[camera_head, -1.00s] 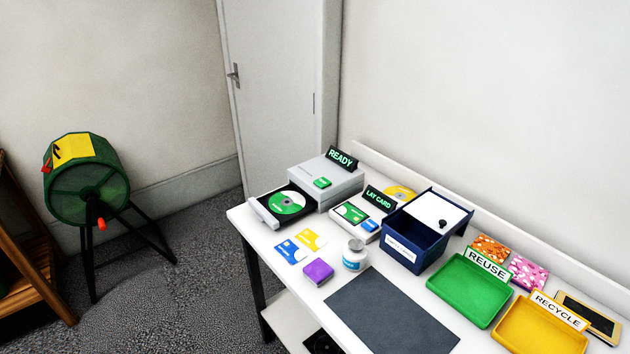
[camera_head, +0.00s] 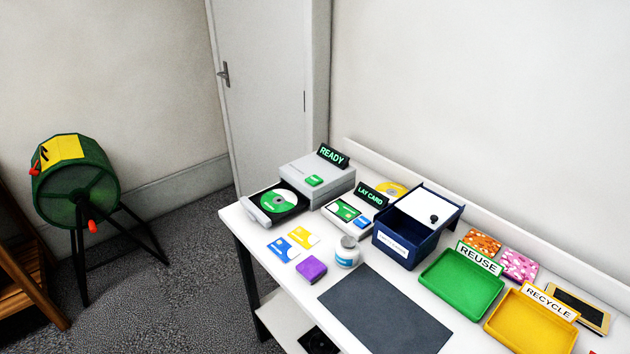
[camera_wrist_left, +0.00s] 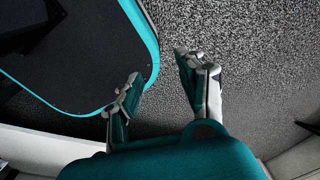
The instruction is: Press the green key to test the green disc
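The green disc (camera_head: 279,200) lies in the pulled-out tray of the grey disc drive (camera_head: 315,171) at the table's far left end. The green key (camera_head: 314,180) is on top of the drive, below a black sign reading READY (camera_head: 333,155). Neither gripper shows in the head view. In the left wrist view my left gripper (camera_wrist_left: 160,78) has its two fingers spread apart with nothing between them, above the grey floor. My right gripper is in no view.
On the white table stand a card reader (camera_head: 353,216) with a LAY CARD sign, a blue box (camera_head: 408,240), a white jar (camera_head: 347,252), a purple block (camera_head: 311,269), a green tray (camera_head: 452,296) and a yellow tray (camera_head: 521,328). The dark mat (camera_head: 385,315) is bare.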

